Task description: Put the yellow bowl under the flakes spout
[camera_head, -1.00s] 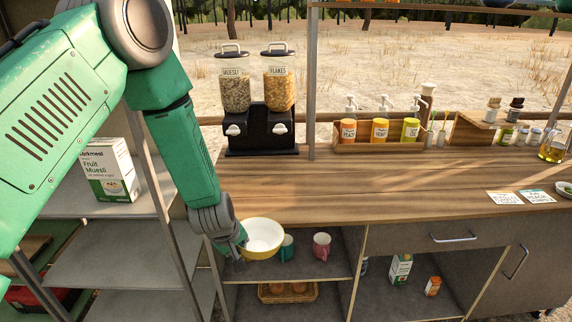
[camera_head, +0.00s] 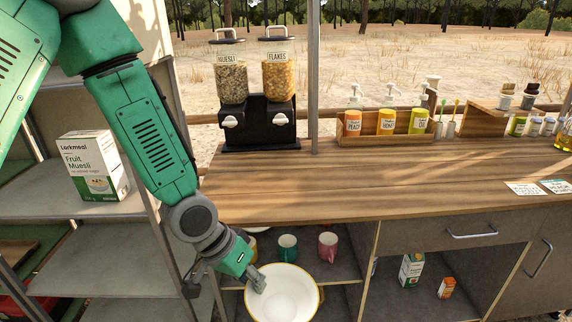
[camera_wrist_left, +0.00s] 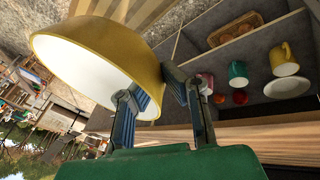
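The yellow bowl (camera_head: 282,296), white inside, is held in front of the open shelves below the counter. My left gripper (camera_head: 257,280) is shut on its rim; the wrist view shows the fingers (camera_wrist_left: 150,92) pinching the wall of the bowl (camera_wrist_left: 105,50). The flakes dispenser (camera_head: 278,76) stands right of the muesli dispenser (camera_head: 231,80) on a black base at the back left of the counter. The flakes spout (camera_head: 280,119) is a white piece on the front of the base, and the counter below it is bare. My right gripper is not in view.
The wooden counter (camera_head: 400,178) is clear across its middle. A crate of labelled pump bottles (camera_head: 386,122) stands at its back. Teal and pink mugs (camera_head: 327,246) sit on the shelf below. A Fruit Muesli box (camera_head: 92,163) stands on the left shelf.

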